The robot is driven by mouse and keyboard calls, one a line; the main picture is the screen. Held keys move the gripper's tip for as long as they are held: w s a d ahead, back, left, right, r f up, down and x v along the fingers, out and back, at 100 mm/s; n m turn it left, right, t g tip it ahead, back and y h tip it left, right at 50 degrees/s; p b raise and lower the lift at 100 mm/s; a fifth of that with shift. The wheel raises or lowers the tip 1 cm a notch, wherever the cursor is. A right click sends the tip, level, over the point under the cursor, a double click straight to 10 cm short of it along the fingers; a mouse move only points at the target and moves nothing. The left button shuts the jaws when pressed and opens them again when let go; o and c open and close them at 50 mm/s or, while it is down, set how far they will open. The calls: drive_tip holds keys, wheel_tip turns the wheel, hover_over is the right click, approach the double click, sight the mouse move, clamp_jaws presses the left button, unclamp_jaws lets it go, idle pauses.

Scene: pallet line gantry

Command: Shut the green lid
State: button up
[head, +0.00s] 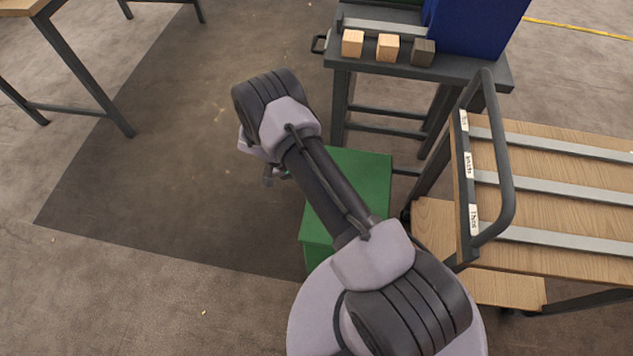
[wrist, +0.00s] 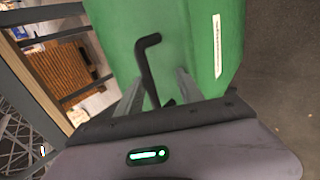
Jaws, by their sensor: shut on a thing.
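The green lid (head: 360,172) shows in the head view as the upper face of a green box below and behind my arm. My arm crosses it and hides its middle, so I cannot tell how far open it is. In the wrist view a green surface (wrist: 190,40) fills the upper middle, with a black bent handle (wrist: 146,65) and a white label strip on it. My gripper (wrist: 158,92) is shut on the black handle, with one grey finger on each side. In the head view my gripper (head: 272,174) is mostly hidden under the wrist, left of the box.
A wooden-topped cart (head: 560,200) with a dark push rail stands close on the right. Behind, a dark bench (head: 440,68) carries three small blocks (head: 388,47) and a blue bin (head: 478,22). Another table (head: 22,8) is at far left. The floor left of the box is clear.

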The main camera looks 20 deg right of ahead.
drive_tip(key=p+v, duration=0.5)
drive_tip(key=v, duration=1.2)
drive_tip(key=shift+a, duration=0.2)
drive_tip(key=shift+w, duration=0.15)
drive_tip(key=s+r+n+t+y, duration=0.1)
drive_tip(key=s+r+t+y, duration=0.1)
drive_tip(key=r, duration=1)
drive_tip(key=s+r+t+y, duration=0.1)
drive_tip(key=r+y, duration=0.1)
drive_tip(key=r, duration=1.1)
drive_tip(key=s+r+t+y, duration=0.3)
drive_tip(key=s+r, duration=0.6)
drive_tip(key=s+r+n+t+y, duration=0.1)
drive_tip(key=s+t, duration=0.3)
drive_tip(key=s, duration=0.9)
drive_tip(key=shift+a+r+n+y, duration=0.3)
drive_tip(key=shift+a+r, duration=0.2)
drive_tip(key=shift+r, duration=0.35)
